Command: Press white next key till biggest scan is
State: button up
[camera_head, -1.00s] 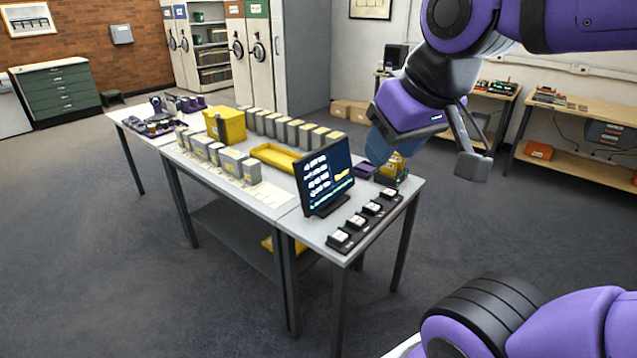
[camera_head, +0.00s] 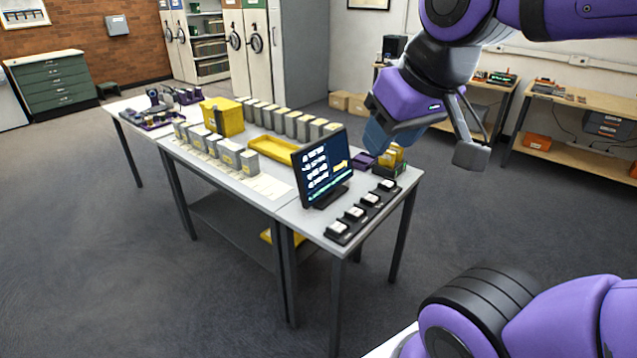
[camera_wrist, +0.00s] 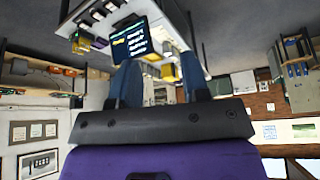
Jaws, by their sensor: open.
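A black monitor (camera_head: 322,170) stands on the near end of the grey table. Its screen shows several white shapes, a yellow patch and small text that I cannot read. In front of it lies a black strip (camera_head: 347,221) with several white-topped keys; one is the nearest key (camera_head: 339,229). Their labels are too small to read, so I cannot tell which is next. My gripper (camera_head: 378,138) is in the air beyond the monitor and keys, touching nothing visible. In the wrist view, my gripper (camera_wrist: 162,85) is open and empty, with the monitor (camera_wrist: 130,42) beyond its fingers.
A yellow tray (camera_head: 272,150), a yellow bin (camera_head: 222,117) and rows of grey boxes (camera_head: 228,154) fill the table behind the monitor. A small holder with yellow items (camera_head: 393,157) stands at the right end. Open floor (camera_head: 120,250) surrounds the table.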

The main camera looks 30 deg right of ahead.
grip_shut()
dwell(1.5)
